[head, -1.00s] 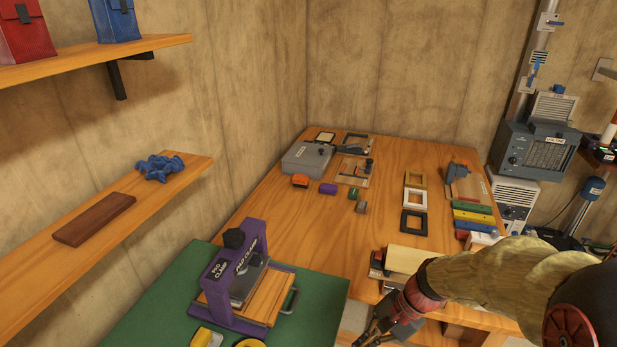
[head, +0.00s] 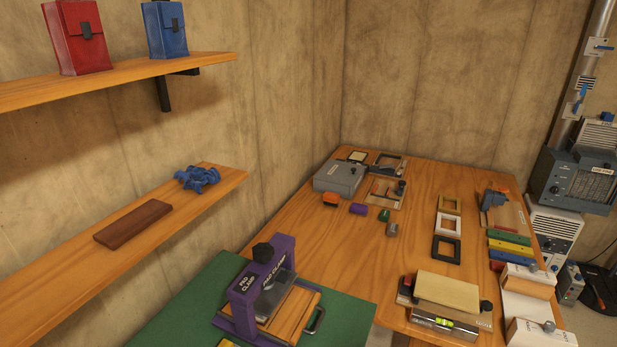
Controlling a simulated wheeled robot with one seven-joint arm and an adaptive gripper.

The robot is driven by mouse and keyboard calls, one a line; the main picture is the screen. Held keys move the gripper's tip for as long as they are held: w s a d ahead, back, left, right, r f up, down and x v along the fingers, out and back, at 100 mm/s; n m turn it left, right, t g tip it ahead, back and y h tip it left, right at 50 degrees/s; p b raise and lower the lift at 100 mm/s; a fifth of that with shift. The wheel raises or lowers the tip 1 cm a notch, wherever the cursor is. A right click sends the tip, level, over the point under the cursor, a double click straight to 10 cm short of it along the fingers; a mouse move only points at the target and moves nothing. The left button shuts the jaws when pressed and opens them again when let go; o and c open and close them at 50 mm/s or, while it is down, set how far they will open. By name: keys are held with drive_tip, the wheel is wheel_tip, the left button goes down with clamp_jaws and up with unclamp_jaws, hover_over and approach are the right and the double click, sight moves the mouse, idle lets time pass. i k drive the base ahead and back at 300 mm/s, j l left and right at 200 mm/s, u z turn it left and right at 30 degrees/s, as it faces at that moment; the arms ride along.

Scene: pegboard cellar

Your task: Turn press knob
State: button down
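In the head view, a purple press labelled "PAD CLAMP" (head: 249,305) stands on a green surface at the bottom centre. Its black knob (head: 263,252) sits on top of the purple frame. Below the frame are a grey plate (head: 274,294) and a wooden board (head: 296,309) with a dark handle (head: 316,320) at its right. Nothing touches the knob. My gripper is out of view.
The green surface (head: 180,311) adjoins a wooden table (head: 313,223) with frames, small coloured blocks and a grey box (head: 339,177). Two wooden shelves (head: 152,78) jut from the left wall, the lower (head: 70,263) bearing a brown block (head: 133,224).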

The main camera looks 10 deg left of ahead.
sight(264, 253)
drive_tip(key=i+u, duration=0.1)
drive_tip(key=u, duration=0.35)
drive_tip(key=l+u, duration=0.1)
drive_tip(key=u, duration=0.4)
drive_tip(key=i+l+u, duration=0.1)
drive_tip(key=u, duration=0.35)
